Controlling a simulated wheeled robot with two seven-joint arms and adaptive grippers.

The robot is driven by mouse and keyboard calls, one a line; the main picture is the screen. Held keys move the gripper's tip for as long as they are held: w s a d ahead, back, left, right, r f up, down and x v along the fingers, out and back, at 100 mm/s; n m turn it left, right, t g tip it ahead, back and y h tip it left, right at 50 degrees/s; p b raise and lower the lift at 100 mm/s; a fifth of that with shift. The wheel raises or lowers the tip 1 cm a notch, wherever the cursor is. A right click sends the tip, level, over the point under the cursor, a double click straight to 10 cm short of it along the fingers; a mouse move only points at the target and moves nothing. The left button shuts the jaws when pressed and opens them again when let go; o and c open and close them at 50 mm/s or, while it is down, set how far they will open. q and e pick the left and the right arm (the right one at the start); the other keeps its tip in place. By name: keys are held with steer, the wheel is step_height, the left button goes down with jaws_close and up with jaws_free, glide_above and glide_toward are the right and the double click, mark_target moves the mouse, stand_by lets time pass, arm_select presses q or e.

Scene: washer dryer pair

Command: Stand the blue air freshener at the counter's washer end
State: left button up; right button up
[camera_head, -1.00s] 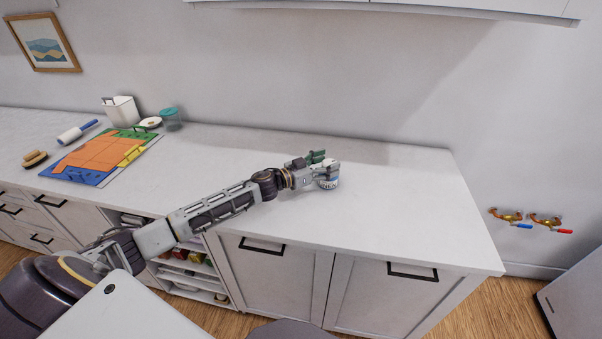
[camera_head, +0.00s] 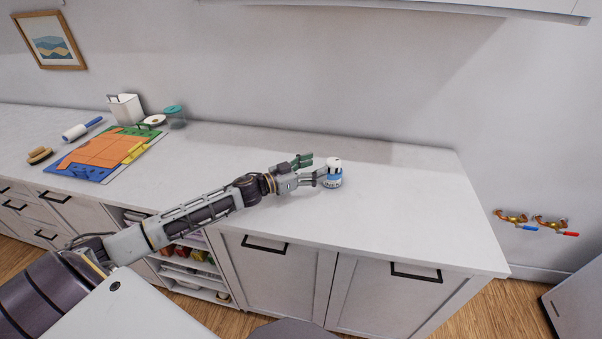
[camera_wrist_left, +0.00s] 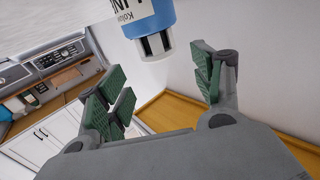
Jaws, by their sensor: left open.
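The blue air freshener (camera_head: 334,179), a small blue and white can with a white top, stands upright on the white counter (camera_head: 400,212), toward its right part. My left gripper (camera_head: 309,171) is open and empty just to the left of it, fingers pointing at it. In the left wrist view, the air freshener (camera_wrist_left: 152,22) shows upside down at the top, beyond the open green-padded fingers of the left gripper (camera_wrist_left: 158,80), with a gap between. My right gripper is not in view.
The counter's right end is clear. Taps (camera_head: 530,221) are on the wall beyond it, and a grey box-like unit (camera_head: 575,308) stands on the floor at lower right. A colourful board (camera_head: 100,153), lint roller (camera_head: 82,129), brush (camera_head: 40,155) and white bin (camera_head: 125,108) are at the left.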

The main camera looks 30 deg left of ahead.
arm_select(q)
steer(key=shift+v, duration=2.2)
